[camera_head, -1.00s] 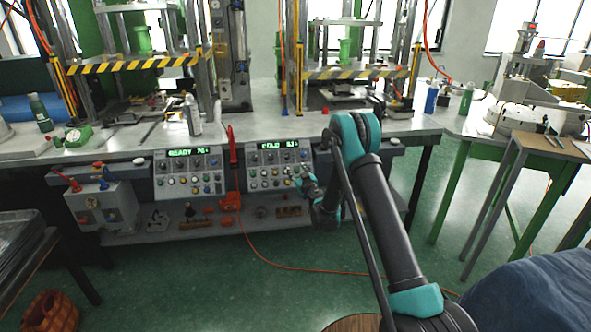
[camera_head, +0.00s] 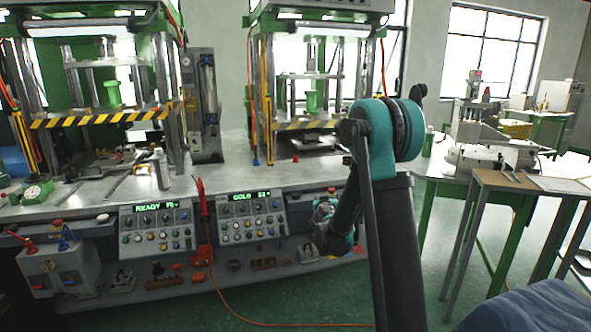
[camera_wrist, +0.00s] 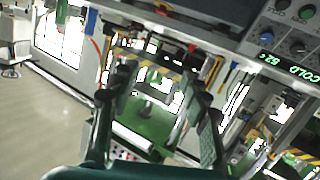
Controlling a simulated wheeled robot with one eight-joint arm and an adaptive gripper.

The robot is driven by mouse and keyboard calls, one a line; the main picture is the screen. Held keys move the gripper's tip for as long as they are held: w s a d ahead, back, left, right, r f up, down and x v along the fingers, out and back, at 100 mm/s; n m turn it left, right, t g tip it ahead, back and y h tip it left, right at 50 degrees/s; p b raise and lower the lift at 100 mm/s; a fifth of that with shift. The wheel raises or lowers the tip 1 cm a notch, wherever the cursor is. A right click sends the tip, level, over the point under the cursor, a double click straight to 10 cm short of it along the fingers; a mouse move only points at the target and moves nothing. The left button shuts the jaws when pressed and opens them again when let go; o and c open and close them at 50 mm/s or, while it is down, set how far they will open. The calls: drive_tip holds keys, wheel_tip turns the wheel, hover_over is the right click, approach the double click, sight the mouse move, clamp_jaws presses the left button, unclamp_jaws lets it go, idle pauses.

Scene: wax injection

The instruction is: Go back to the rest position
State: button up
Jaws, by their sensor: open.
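My gripper (camera_wrist: 160,98) shows in the wrist view with its two dark fingers spread apart and nothing between them. In the head view my gripper's end is small and mostly hidden behind my folded arm, in front of the right control panel (camera_head: 246,223). I cannot make out its fingertips there. The wrist view is turned over, and the panel's display (camera_wrist: 290,66) reading COLD shows at its right edge.
A long bench (camera_head: 95,205) with two presses stands ahead, the left panel (camera_head: 157,222) reading READY. An orange cable (camera_head: 232,308) lies on the green floor. A blue cloth-like shape (camera_head: 535,310) is at the lower right.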

drive_tip(key=s+d+f+m+g+h, duration=0.1)
drive_tip(key=s+d+g, duration=0.3)
drive_tip(key=s, duration=0.7)
drive_tip(key=s+d+f+m+g+h, duration=0.1)
drive_tip(key=s+d+f+g, duration=0.1)
drive_tip(key=s+d, duration=0.6)
drive_tip(key=s+a+f+g+y, duration=0.1)
drive_tip(key=s+f, duration=0.1)
drive_tip(key=s, duration=0.6)
drive_tip(key=s+a+f+n+g+y, duration=0.1)
drive_tip(key=s+a+f+g, duration=0.1)
drive_tip(key=s, duration=0.7)
drive_tip(key=s+a+f+n+g+y, duration=0.1)
drive_tip(key=s+f, duration=0.3)
drive_tip(key=s, duration=0.5)
drive_tip(key=shift+s+a+g+y, duration=0.2)
drive_tip(key=shift+a+g+y, duration=0.4)
drive_tip(key=shift+a+g, duration=0.1)
drive_tip(key=shift+w, duration=0.1)
